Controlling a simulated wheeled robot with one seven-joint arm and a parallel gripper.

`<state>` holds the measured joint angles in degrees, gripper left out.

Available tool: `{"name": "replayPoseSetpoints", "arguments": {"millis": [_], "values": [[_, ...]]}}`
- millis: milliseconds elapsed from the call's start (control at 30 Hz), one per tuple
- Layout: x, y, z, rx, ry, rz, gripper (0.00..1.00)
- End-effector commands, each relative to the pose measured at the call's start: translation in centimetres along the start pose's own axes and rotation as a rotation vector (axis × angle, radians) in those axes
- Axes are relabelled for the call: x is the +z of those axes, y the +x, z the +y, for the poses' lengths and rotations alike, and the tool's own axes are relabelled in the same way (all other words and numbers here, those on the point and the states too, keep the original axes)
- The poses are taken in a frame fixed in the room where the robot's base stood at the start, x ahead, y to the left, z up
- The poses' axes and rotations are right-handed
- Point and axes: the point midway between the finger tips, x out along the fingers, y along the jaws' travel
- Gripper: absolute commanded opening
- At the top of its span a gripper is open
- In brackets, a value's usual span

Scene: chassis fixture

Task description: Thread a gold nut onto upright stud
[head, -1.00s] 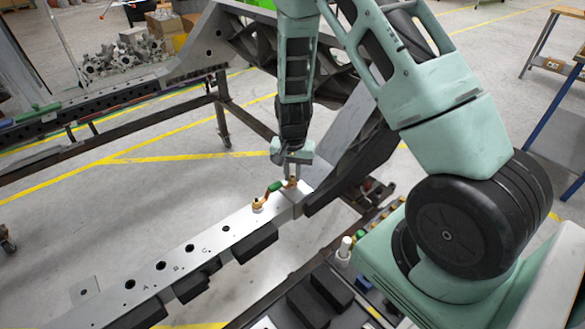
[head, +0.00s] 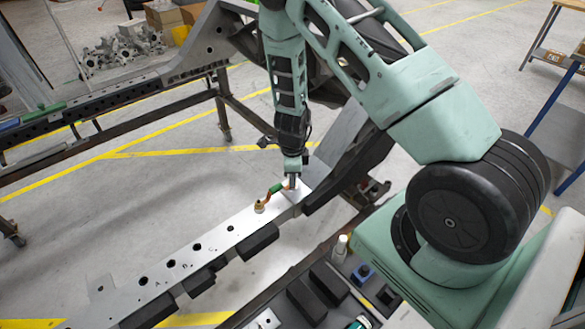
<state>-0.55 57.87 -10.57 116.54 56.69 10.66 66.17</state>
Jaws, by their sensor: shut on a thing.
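My gripper (head: 292,182) points down at the far end of the pale metal rail (head: 218,245), with its fingertips at or just above the top face. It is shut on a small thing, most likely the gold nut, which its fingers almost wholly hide. The upright stud is not clearly visible; the fingers cover that spot. A gold fitting (head: 260,205) stands on the rail to the lower left of my gripper. A short orange lead with a green sleeve (head: 277,188) runs from it to beside my fingertips.
Dark blocks (head: 256,243) line the rail's right side. A bench at the lower right holds black bins (head: 307,298), a white bottle (head: 340,247) and a blue item (head: 362,273). A dark angled frame member (head: 350,170) rises close to the right of my gripper.

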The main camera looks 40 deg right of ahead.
Motion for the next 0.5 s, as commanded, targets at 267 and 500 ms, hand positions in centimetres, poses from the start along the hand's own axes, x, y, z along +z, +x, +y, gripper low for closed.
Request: {"name": "replayPoseSetpoints", "arguments": {"millis": [267,500], "values": [[-0.22,0.20,0.38,0.008,0.473,0.007,0.00],[-0.18,0.49,0.35,0.007,0.492,0.006,0.00]]}}
